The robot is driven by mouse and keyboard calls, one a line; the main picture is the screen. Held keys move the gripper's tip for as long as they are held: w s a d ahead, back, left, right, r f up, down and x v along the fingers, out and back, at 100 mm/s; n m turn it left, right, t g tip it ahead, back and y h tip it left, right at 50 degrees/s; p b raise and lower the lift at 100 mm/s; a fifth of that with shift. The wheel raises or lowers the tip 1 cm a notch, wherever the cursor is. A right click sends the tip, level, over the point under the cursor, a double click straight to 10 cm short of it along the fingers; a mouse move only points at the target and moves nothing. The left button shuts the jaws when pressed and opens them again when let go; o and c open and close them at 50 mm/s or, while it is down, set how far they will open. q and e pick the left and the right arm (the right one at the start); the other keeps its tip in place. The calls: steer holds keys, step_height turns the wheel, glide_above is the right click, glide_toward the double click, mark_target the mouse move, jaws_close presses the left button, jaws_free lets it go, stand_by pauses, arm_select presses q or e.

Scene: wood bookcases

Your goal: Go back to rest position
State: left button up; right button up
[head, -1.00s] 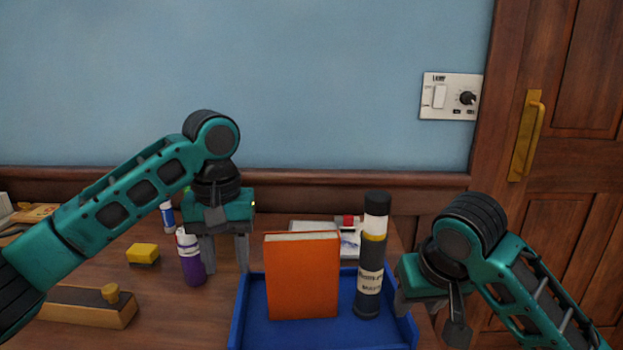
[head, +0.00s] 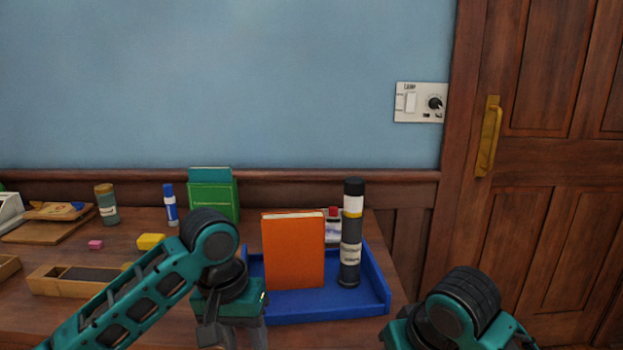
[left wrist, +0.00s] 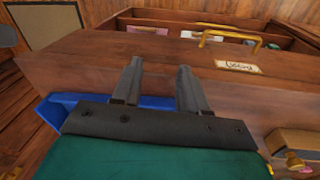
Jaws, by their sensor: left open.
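My left gripper (head: 245,340) is at the lower middle of the head view, in front of the blue tray's left end, fingers pointing down. In the left wrist view its two fingers (left wrist: 158,72) are apart with nothing between them. The blue tray also shows there at the left (left wrist: 62,105). My right gripper (head: 400,335) is at the bottom edge of the head view, right of the tray; its fingers are cut off by the frame.
The blue tray (head: 330,307) holds an upright orange book (head: 293,252) and a dark cylinder (head: 350,250). A yellow block (head: 151,241), green books (head: 213,195), a jar (head: 107,205) and a wooden box (head: 70,280) stand left. A door (head: 550,180) is at right.

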arm_select(q)
steer(key=s+d+f+m+t+h, duration=0.1)
steer(key=s+f+t+h, duration=0.1)
steer(key=s+f, duration=0.85)
steer(key=s+a+f+t+y, duration=0.1)
steer(key=s+a+f+y, duration=0.15)
steer(key=s+a, duration=0.9)
arm_select(e)
steer(key=s+d+f+h, duration=0.1)
steer(key=s+d+f, duration=0.4)
steer(key=s, duration=0.5)
steer(key=s+d+f, duration=0.2)
steer(key=s+f, duration=0.4)
steer(key=s, duration=0.4)
arm_select(q)
steer(key=w+d+f+t+p, duration=0.1)
steer(key=w+d+t+p, duration=0.2)
steer(key=w+t+p, duration=0.3)
steer(key=shift+w+t+h+p, duration=0.25)
steer(key=shift+t+h+p, duration=0.3)
steer(key=shift+p, duration=0.35)
arm_select(e)
steer(key=w+a+f+t+y, duration=0.1)
steer(key=w+a+t, duration=0.1)
steer(key=w+t, duration=0.4)
steer(key=shift+w+a+f+n, duration=0.25)
steer(key=shift+w+n, duration=0.05)
steer(key=shift+w, duration=0.3)
arm_select(q)
steer(key=shift+d, duration=0.1)
